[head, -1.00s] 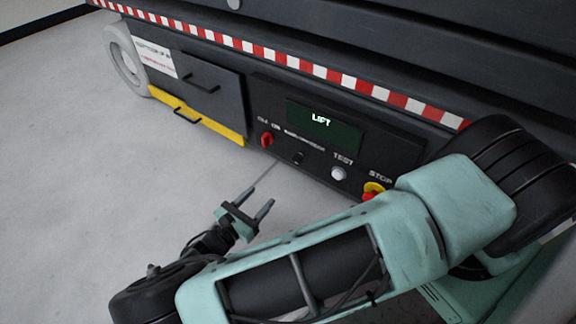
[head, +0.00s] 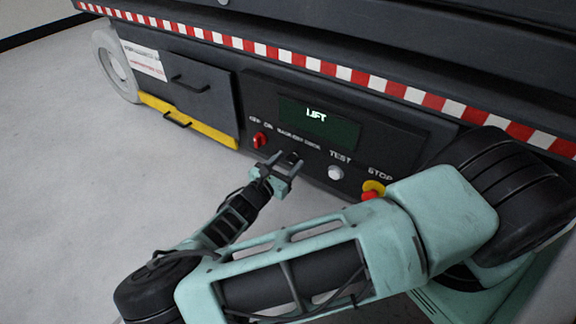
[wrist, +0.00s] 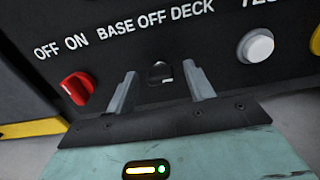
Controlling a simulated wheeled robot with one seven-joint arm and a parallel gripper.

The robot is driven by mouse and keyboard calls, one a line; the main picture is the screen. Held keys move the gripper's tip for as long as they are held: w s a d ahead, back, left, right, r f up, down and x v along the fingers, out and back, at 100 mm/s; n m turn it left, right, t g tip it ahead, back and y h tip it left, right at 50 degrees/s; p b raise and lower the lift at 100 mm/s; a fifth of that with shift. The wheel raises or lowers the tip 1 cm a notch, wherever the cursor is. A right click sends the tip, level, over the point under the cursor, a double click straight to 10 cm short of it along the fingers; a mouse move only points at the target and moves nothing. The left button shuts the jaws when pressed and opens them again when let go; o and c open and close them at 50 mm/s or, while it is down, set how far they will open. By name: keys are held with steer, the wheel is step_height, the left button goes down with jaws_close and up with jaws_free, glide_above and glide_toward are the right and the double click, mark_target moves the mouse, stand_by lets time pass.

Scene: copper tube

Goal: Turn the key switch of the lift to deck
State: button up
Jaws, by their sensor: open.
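The lift's key switch (wrist: 160,74) is a small dark round part on the dark panel, under the label BASE OFF DECK. In the wrist view it lies between and beyond the fingertips of my gripper (wrist: 164,86). It also shows in the head view (head: 293,157), small and dark, just past the fingers. My gripper (head: 270,164) is open, with the two fingers pointing at the panel on either side of the switch. I cannot tell whether the fingers touch it. The switch's exact position is too dark to read.
A red OFF/ON knob (wrist: 77,88) is left of the switch. A white TEST button (wrist: 255,46) is to the right, then a red and yellow STOP button (head: 372,190). A screen reading LIFT (head: 318,120) is above. Open floor (head: 70,200) lies to the left.

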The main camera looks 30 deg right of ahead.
steer(key=shift+w+d, duration=0.15)
steer(key=shift+d, duration=0.2)
steer(key=c, duration=1)
steer(key=shift+r+p, duration=0.1)
steer(key=shift+p, duration=0.2)
steer(key=m+p, duration=0.2)
steer(key=shift+r+m, duration=0.1)
steer(key=shift+m, duration=0.3)
steer(key=m+p, duration=0.2)
steer(key=m, duration=0.1)
steer(key=shift+s+f+m+p, duration=0.1)
steer(key=shift+m+p, duration=0.2)
steer(key=shift+m, duration=0.4)
steer(key=shift+s+f+m+p, duration=0.1)
steer(key=shift+m+p, duration=0.2)
steer(key=shift+m, duration=0.7)
